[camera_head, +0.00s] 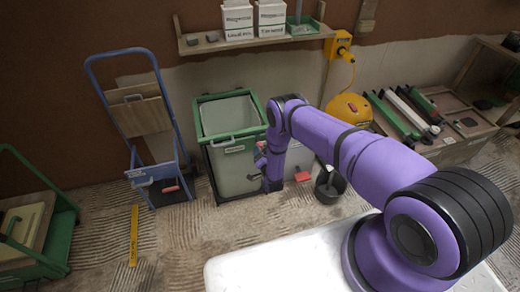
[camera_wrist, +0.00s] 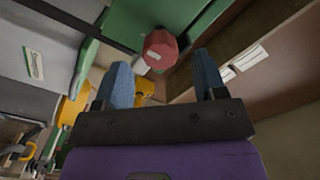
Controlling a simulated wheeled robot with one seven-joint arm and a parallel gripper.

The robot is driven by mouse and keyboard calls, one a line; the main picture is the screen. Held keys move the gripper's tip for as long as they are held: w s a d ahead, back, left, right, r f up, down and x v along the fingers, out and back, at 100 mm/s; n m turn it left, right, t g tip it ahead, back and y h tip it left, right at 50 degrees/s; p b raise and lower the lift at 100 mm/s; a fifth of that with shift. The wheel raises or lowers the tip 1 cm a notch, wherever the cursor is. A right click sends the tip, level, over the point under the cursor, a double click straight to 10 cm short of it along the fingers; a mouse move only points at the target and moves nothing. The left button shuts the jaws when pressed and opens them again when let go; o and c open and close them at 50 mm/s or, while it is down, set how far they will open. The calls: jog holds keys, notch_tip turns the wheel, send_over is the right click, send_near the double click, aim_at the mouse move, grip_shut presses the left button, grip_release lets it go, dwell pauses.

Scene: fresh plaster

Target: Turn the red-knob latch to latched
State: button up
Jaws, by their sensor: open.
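The red knob (camera_wrist: 160,48) of the latch is a faceted, dull red piece with a small pale mark, in the upper middle of the wrist view. It sits beside a green panel (camera_wrist: 130,22). My gripper (camera_wrist: 163,72) is open, with its two blue fingertips apart. The knob shows beyond and between the fingertips, and I see no contact. In the head view, my arm's end is low in front of the green-framed grey bin (camera_head: 228,152), near its right side. There the gripper is small and partly hidden, and the latch's setting cannot be read.
A blue hand truck (camera_head: 152,130) stands left of the bin. A black bucket (camera_head: 329,187) and a red object (camera_head: 302,177) are on the floor to the right. A yellow level (camera_head: 134,235) lies on the floor. A shelf (camera_head: 255,42) hangs above the bin.

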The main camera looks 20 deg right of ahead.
aim_at(263, 144)
jog(key=shift+w, duration=1.65)
jog(key=c, duration=0.9)
